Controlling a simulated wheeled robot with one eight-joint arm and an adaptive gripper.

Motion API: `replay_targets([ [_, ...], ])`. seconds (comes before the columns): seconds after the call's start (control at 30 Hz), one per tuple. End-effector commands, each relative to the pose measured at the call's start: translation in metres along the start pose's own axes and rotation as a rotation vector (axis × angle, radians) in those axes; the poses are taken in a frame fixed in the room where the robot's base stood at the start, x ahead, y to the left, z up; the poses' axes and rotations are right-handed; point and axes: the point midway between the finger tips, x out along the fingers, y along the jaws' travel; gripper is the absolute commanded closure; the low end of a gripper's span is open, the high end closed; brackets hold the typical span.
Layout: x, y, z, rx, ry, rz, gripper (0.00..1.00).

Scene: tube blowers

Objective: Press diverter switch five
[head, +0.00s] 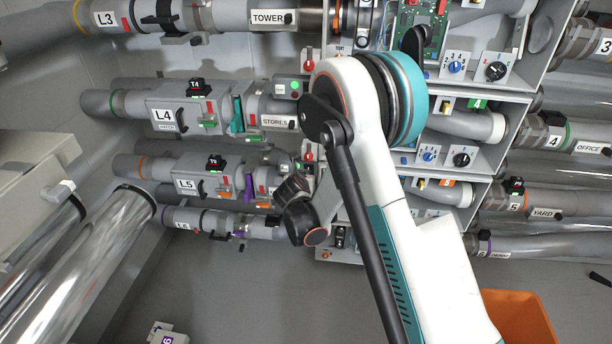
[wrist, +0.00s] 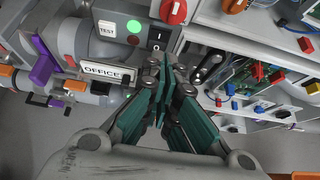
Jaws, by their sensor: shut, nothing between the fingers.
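In the wrist view, my gripper (wrist: 165,74) is shut and empty, its teal fingers together. The fingertips are just below a black rocker switch (wrist: 157,41) on a grey control box; I cannot tell whether they touch it. The box also carries a lit green light (wrist: 134,26) and a red light (wrist: 133,40). No number shows on the switch, so I cannot confirm it is diverter switch five. In the head view, the L5 row (head: 187,184) runs toward my arm; my fingers and most of that row's control box are hidden there.
A red rotary knob (wrist: 173,11) is right of the box, and an OFFICE plate (wrist: 107,73) is below it. A purple lever (wrist: 43,60) stands left. Circuit panels (wrist: 262,82) lie close on the right. An orange bin (head: 520,315) stands at lower right.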

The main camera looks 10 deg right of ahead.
Motion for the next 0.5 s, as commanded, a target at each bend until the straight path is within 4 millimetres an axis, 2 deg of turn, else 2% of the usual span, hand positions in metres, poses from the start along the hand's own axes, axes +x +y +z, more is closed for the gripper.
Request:
replay_targets([
  [0.03, -0.009, 0.000, 0.004, 0.000, 0.000, 0.001, 1.00],
  [0.2, -0.024, 0.000, 0.006, 0.001, 0.001, 0.000, 1.00],
  [0.5, -0.027, 0.000, 0.006, 0.001, 0.001, -0.001, 1.00],
])
